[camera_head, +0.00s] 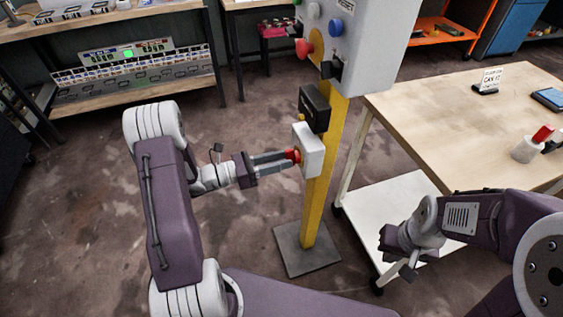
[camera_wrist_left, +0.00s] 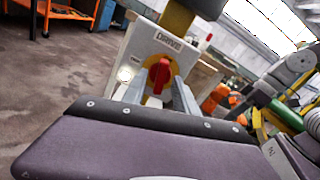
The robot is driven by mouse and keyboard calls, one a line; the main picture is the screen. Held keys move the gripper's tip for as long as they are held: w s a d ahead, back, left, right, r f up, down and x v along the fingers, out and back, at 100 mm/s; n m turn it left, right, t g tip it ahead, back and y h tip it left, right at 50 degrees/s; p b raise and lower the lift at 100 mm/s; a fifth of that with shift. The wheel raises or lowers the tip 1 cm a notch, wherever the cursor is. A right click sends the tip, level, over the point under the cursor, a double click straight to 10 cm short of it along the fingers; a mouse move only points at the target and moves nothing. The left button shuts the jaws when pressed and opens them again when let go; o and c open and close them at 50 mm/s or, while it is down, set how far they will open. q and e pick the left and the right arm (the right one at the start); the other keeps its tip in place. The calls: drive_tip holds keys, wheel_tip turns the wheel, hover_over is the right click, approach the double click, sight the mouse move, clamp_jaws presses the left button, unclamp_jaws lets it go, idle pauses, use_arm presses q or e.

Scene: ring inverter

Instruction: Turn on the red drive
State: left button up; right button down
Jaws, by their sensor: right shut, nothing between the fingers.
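The red drive switch is a red knob (camera_head: 293,155) on a white box (camera_head: 309,148) mounted on a yellow post. In the left wrist view the knob (camera_wrist_left: 158,76) stands below the label DRIVE, its grip roughly in line with the fingers. My left gripper (camera_head: 287,157) has its fingertips at the knob. In the left wrist view its fingers (camera_wrist_left: 160,92) lie on either side of the knob, with a gap visible; contact is not clear. My right gripper (camera_head: 390,242) is shut and empty, low beside the wooden table.
The yellow post (camera_head: 318,190) stands on a dark base plate (camera_head: 307,250). A black box (camera_head: 314,108) and a grey control panel (camera_head: 362,45) sit above the switch. A wooden table (camera_head: 440,110) is to the right. Floor left of the post is clear.

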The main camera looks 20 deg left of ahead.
use_arm(q)
drive_tip(key=shift+w+d, duration=0.15)
drive_tip(key=shift+d, duration=0.1)
clamp_jaws()
drive_tip(key=m, duration=0.3)
unclamp_jaws()
